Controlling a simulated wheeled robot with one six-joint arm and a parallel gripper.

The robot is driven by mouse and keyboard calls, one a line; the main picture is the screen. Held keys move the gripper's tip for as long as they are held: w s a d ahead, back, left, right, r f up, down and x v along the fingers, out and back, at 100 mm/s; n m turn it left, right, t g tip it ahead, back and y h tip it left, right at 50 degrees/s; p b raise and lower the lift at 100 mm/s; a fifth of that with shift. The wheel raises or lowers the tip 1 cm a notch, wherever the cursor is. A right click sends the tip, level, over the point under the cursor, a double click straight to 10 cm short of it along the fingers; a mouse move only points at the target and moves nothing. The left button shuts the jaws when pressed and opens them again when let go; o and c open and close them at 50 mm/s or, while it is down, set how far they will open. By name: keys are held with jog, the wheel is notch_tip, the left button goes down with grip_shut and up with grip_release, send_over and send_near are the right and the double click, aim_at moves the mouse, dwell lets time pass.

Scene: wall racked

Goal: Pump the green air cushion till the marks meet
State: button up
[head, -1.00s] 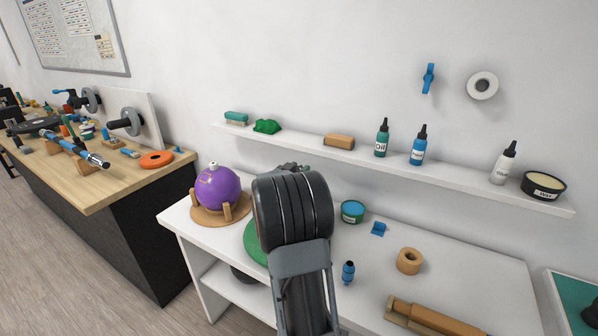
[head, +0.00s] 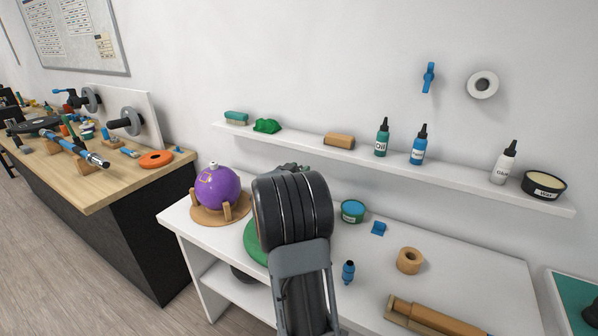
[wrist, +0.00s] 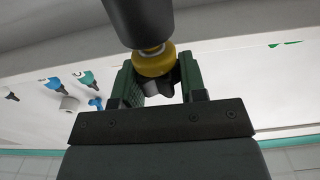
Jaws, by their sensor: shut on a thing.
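The green air cushion (head: 256,241) is probably the round green thing on the white table in the head view. My arm covers most of it, and I cannot see its marks. My gripper (wrist: 155,72) shows in the wrist view, with green fingers on either side of a yellow collar (wrist: 153,61) and a dark, lobed part below it. It is shut on this piece. A dark cylinder (wrist: 139,20) joins the collar above. In the head view my gripper is hidden behind my arm.
A purple ball (head: 217,188) sits in a wooden stand left of the cushion. A green tub (head: 352,211), a blue fitting (head: 348,272), a tan ring (head: 409,261) and a tan cylinder (head: 432,318) lie to the right. A wall shelf (head: 460,186) with bottles runs behind.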

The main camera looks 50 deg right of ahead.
jog(key=shift+f, duration=0.45)
dwell(0.4)
jog(key=shift+r, duration=0.1)
jog(key=shift+r, duration=0.55)
jog(key=shift+r+p, duration=0.1)
jog(key=shift+p, duration=0.25)
notch_tip(320, 180, up, 7)
jog(key=p, duration=0.5)
jog(key=shift+p, duration=0.4)
